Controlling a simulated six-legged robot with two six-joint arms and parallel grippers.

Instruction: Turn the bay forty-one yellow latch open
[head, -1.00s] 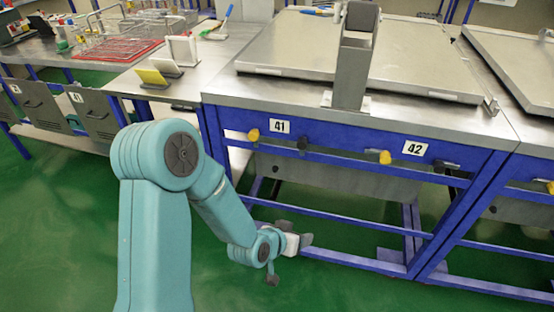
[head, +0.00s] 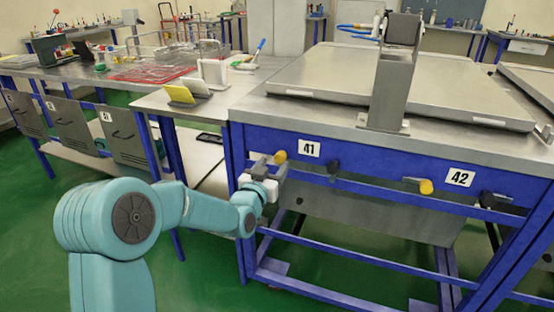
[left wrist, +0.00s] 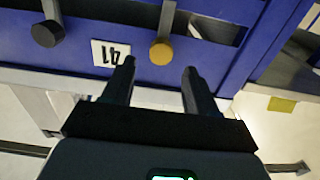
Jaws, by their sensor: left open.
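The bay forty-one yellow latch (head: 280,157) is a round yellow knob on the blue front rail, just left of the white 41 label (head: 309,149). In the left wrist view the yellow knob (left wrist: 161,53) sits on a grey lever, and the 41 label (left wrist: 110,53) appears upside down beside it. My left gripper (head: 269,168) is close in front of the latch. In the left wrist view its fingers (left wrist: 158,78) are spread apart and empty, with the knob beyond the gap between their tips. My right gripper is out of view.
A black knob (head: 333,167) is right of the 41 label. Another yellow latch (head: 426,186) sits by the 42 label (head: 459,178). A grey upright post (head: 390,90) stands on the bench by a large flat lid (head: 440,85). A side table with a yellow plate (head: 180,94) is left.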

